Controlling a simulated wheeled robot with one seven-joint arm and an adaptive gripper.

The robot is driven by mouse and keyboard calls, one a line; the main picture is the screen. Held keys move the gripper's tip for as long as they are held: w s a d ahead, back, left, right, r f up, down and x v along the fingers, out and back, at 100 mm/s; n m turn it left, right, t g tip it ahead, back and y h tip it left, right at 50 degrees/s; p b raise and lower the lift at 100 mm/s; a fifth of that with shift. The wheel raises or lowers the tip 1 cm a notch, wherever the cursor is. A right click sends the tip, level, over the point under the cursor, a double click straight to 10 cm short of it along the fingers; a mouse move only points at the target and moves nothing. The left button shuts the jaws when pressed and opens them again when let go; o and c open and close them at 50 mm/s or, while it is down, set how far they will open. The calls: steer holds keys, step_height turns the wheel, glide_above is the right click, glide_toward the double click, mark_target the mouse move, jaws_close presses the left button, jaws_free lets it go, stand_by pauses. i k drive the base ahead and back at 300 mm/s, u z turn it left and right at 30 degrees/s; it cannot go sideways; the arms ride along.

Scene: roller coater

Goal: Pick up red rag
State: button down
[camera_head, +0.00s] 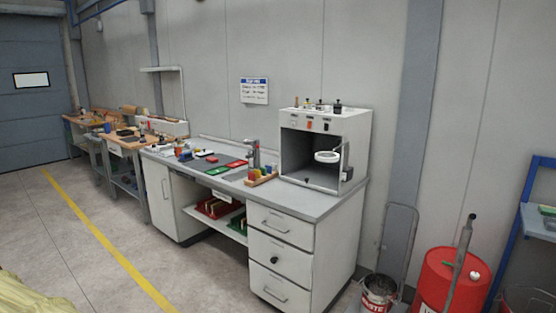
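I cannot pick out the red rag with certainty. A flat red piece (237,163) lies flat on the worktop beside a flat green piece (217,170). My gripper is not in view.
A white open-front box machine (352,130) stands at the worktop's right end, with a rack of coloured blocks (262,177) left of it. A red drum (440,280) and a paint bucket (379,290) stand right of the drawers (282,258). The floor (70,240) in front is mostly clear.

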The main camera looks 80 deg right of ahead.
mark_target(211, 159)
steer(key=z, duration=1.7)
steer(key=i, duration=3.8)
steer(key=z, duration=0.45)
